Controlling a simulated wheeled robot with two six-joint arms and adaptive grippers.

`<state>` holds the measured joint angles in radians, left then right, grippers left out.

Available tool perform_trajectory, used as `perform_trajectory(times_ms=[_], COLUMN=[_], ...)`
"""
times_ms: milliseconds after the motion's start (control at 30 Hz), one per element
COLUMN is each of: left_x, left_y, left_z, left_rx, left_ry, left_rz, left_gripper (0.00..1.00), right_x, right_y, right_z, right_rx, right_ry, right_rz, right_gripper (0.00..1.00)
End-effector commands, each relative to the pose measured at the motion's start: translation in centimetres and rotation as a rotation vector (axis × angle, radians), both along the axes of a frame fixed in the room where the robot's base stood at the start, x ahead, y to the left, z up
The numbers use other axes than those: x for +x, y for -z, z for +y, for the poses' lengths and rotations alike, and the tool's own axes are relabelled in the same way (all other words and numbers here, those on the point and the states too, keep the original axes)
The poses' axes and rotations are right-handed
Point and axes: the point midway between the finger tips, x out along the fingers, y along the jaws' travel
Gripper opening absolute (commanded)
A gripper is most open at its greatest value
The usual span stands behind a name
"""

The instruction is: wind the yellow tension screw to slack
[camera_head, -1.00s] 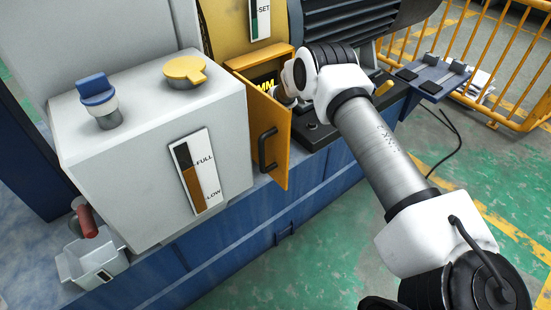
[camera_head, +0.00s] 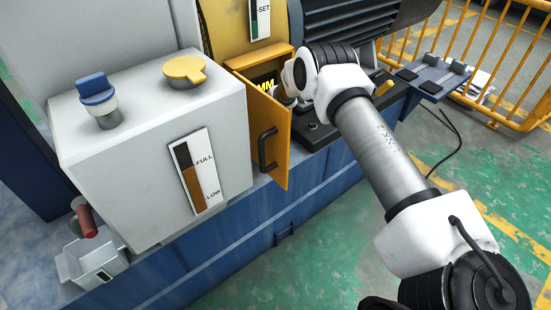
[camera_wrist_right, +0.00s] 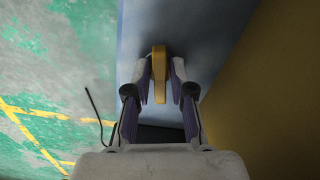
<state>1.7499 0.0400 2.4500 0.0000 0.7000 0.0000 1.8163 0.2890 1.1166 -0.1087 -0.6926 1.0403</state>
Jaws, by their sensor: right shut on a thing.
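The yellow tension screw shows as a narrow yellow tab (camera_wrist_right: 159,88) in the right wrist view. My right gripper (camera_wrist_right: 160,70) is shut on it, one finger on each side. In the head view my right arm comes in from the right and its wrist reaches to the open yellow compartment (camera_head: 281,56); the screw and the fingertips are hidden there. My left gripper is in neither view.
The open yellow door (camera_head: 273,128) with its black handle stands just left of my right wrist. A grey tank (camera_head: 140,150) with a blue cap and a yellow cap is further left. A yellow railing (camera_head: 510,60) is at the back right.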

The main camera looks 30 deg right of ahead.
Motion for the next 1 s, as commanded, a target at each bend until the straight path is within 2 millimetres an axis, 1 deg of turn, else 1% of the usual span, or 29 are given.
perform_trajectory(times_ms=[100,200,467,533,633,733,800,1000], left_x=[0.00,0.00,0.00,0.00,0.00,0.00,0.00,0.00], left_y=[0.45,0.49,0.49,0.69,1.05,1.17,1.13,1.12], left_z=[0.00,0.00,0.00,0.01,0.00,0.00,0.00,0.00], left_rx=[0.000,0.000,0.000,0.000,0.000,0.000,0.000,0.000], left_ry=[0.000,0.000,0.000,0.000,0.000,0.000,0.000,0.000], left_rz=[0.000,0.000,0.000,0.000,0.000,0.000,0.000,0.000], left_gripper=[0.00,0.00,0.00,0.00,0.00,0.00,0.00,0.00], right_x=[0.00,0.00,0.00,0.00,0.00,0.00,-0.01,-0.01], right_y=[0.14,0.06,0.05,0.12,0.19,0.13,0.07,0.06], right_z=[0.01,0.01,0.01,0.01,0.00,0.00,0.00,0.01], right_rx=[0.000,0.000,0.000,0.000,0.000,0.000,0.000,0.000], right_ry=[-0.206,-0.302,-0.322,-0.396,-0.577,-0.704,-0.730,-0.732], right_rz=[0.000,0.000,0.000,0.000,0.000,0.000,0.000,0.000], right_gripper=[0.00,0.00,0.00,0.00,0.00,0.00,0.00,0.00])
